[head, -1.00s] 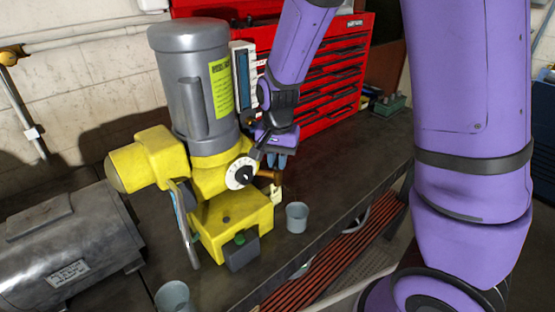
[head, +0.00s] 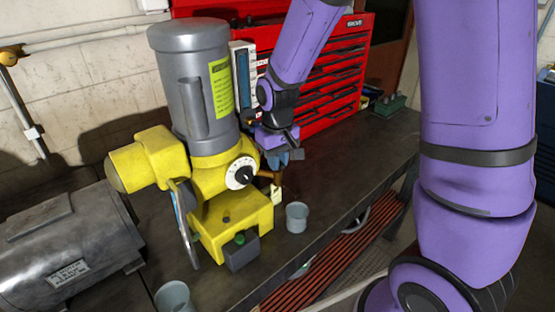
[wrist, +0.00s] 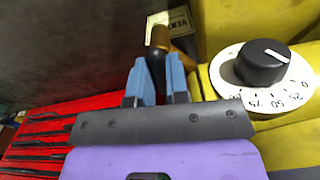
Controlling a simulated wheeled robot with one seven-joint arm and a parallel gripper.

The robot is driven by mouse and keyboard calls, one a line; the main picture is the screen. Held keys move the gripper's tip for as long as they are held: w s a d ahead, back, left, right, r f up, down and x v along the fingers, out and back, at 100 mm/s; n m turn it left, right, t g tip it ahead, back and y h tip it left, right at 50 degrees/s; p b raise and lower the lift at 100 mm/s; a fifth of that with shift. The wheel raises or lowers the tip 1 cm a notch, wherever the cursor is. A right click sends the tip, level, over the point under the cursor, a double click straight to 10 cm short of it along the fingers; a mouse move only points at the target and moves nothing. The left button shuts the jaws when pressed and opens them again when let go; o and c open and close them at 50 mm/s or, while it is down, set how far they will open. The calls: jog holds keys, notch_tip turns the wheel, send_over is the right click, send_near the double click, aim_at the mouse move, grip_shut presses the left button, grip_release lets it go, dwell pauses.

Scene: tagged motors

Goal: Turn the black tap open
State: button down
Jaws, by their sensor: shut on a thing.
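The black tap (wrist: 159,37) shows in the wrist view as a dark handle beside a brass fitting (wrist: 182,28) with a cream tag (wrist: 171,20). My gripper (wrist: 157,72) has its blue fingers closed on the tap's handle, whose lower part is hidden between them. In the head view my gripper (head: 279,160) is at the right side of the yellow and grey motor unit (head: 190,85), just above the brass fitting (head: 267,177). The tag (head: 276,194) hangs below. The tap's handle is mostly hidden there.
A white dial (head: 241,173) with a black knob is close beside my gripper. A grey cup (head: 297,217) stands below on the bench (head: 340,185); another cup (head: 173,297) is at front left. A red tool chest (head: 335,75) stands behind.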

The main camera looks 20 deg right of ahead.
jog(key=shift+n, duration=0.5)
jog(key=c, duration=1.1)
grip_release()
notch_tip(320, 180, up, 11)
